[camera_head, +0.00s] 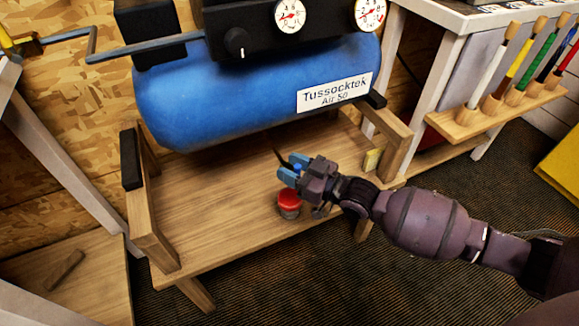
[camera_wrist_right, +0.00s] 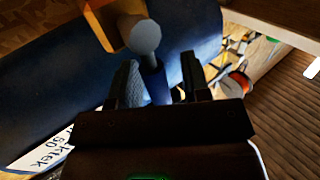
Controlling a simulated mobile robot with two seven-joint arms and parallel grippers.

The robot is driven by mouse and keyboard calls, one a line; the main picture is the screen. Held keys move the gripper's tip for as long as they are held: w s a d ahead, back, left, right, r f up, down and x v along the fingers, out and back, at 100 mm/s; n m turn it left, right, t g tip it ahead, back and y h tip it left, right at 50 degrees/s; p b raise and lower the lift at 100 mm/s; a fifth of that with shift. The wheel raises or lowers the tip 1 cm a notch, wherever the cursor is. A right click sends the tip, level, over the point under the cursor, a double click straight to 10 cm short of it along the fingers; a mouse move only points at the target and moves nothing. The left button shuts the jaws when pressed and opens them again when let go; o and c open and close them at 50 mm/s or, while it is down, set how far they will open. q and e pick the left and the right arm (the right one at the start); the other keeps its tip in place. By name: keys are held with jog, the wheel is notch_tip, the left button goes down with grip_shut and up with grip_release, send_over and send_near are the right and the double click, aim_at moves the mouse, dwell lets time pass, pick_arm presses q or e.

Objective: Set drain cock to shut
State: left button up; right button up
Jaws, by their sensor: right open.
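A blue compressor tank (camera_head: 260,95), labelled Tussocktek Air 50, lies on a wooden stand. In the wrist view, a grey ball (camera_wrist_right: 146,38) on a dark blue stem (camera_wrist_right: 154,84) shows under the tank; it looks like the drain cock. My right gripper (camera_head: 288,174) is open just below the tank, its fingertips pointing left. In the right wrist view, the fingers of the right gripper (camera_wrist_right: 160,78) stand on either side of the stem; I cannot tell whether they touch it. In the head view the gripper largely hides the cock. My left gripper is not in view.
A red-topped knob (camera_head: 289,201) stands on the wooden shelf (camera_head: 215,215) just below my right gripper. Gauges (camera_head: 290,15) sit above the tank. A rack (camera_head: 500,112) with several coloured grips is at the right. The left part of the shelf is clear.

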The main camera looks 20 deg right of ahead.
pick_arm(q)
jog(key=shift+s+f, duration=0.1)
pick_arm(e)
jog(key=shift+w+a, duration=0.1)
jog(key=shift+w, duration=0.05)
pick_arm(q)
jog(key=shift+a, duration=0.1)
pick_arm(e)
grip_shut()
